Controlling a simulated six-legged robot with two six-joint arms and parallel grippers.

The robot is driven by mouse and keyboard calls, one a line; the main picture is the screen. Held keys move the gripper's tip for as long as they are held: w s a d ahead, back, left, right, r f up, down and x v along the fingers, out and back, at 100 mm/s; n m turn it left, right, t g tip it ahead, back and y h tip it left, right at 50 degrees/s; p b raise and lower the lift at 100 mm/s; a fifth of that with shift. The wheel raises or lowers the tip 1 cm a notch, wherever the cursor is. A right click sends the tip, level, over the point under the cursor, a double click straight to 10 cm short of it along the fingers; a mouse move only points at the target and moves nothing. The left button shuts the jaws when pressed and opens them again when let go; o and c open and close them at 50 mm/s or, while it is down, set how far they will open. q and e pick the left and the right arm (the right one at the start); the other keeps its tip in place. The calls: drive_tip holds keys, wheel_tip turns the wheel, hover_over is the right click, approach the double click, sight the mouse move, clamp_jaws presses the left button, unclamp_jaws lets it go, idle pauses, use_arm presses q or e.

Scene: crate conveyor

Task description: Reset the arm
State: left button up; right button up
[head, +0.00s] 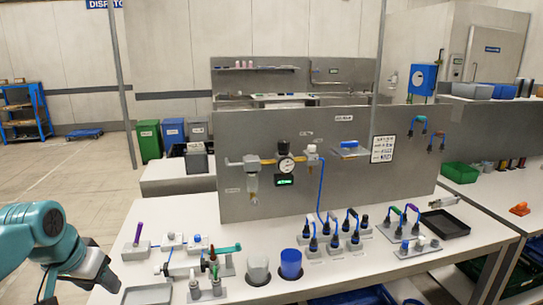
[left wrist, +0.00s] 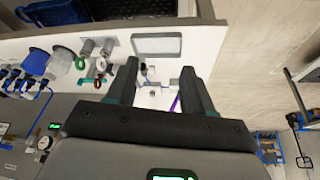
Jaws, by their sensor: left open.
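My left arm (head: 45,235), teal with dark parts, comes in from the left in the head view. Its dark gripper (head: 98,272) hangs over the left end of the white workbench (head: 120,245). In the left wrist view the two dark fingers of my left gripper (left wrist: 160,72) stand wide apart, with nothing between them. Small bench fittings show beyond the fingertips. My right arm and gripper are not in view.
A grey cup (head: 258,270) and a blue cup (head: 291,264) stand at the bench front. Several hose fittings (head: 350,230) stand right of them. A grey gauge panel (head: 240,195) rises behind. A flat grey tray (head: 148,294) lies near the gripper. Open floor (head: 60,180) lies left.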

use_arm(q)
drive_tip(key=s+d+f+g+h, duration=0.1)
drive_tip(key=d+f, duration=0.4)
drive_tip(key=f, duration=0.4)
drive_tip(key=d+f+h, duration=0.1)
drive_tip(key=d+f, duration=0.3)
drive_tip(key=f, duration=0.5)
drive_tip(key=s+d+f+g+h, duration=0.1)
drive_tip(key=d+f, duration=0.4)
drive_tip(key=f, duration=0.4)
drive_tip(key=s+d+f+n+g, duration=0.1)
drive_tip(key=s+d+f, duration=0.3)
drive_tip(key=s+f, duration=0.3)
drive_tip(key=s+d+f+n+g, duration=0.1)
drive_tip(key=s+d+f, duration=0.4)
drive_tip(key=s, duration=0.8)
wheel_tip(320, 180, down, 2)
drive_tip(key=shift+s+f+h, duration=0.1)
drive_tip(key=shift+s+h, duration=0.1)
drive_tip(key=shift+h, duration=0.2)
